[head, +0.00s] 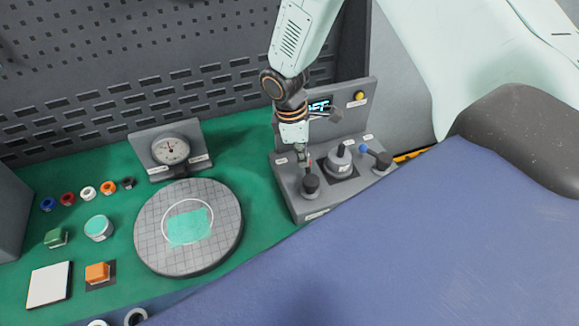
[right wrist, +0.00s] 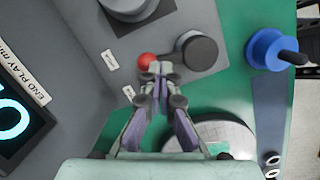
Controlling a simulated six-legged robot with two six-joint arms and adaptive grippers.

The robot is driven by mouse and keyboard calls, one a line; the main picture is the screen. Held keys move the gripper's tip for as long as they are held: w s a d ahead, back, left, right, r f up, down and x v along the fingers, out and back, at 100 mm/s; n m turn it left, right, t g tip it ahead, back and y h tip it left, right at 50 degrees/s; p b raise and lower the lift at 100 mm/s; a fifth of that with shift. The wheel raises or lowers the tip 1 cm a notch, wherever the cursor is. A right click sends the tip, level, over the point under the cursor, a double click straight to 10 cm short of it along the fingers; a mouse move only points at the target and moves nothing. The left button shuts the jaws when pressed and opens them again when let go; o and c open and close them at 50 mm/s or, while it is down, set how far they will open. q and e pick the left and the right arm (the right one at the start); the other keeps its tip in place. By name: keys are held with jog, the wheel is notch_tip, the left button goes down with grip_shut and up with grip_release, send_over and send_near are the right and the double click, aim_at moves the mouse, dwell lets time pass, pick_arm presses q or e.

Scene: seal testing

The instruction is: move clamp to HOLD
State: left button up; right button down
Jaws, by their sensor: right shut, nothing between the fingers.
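A grey control box (head: 330,196) stands on the green mat. Near its left front is a round dark hub (head: 310,184), which also shows in the right wrist view (right wrist: 198,50). A red ball (right wrist: 147,60) sits beside that hub, apparently the end of a lever, though the link between them is mostly hidden. My right gripper (head: 303,160) points down over the box; in the right wrist view (right wrist: 160,70) its closed fingertips are right by the red ball, with nothing held. Touching cannot be told. No label reading clamp or HOLD is legible. My left gripper is out of view.
A grey central knob (head: 341,158) and a blue-ended lever (head: 364,149) are close by on the box. A lit display (head: 319,105) stands behind. A round gridded plate (head: 150,230) and a dial gauge (head: 170,150) are to the left, with several small coloured parts beyond.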

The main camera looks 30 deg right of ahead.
jog(key=shift+s+d+m+p, duration=0.1)
jog(key=shift+d+m+p, duration=0.25)
jog(key=shift+m, duration=0.45)
dwell(6.3)
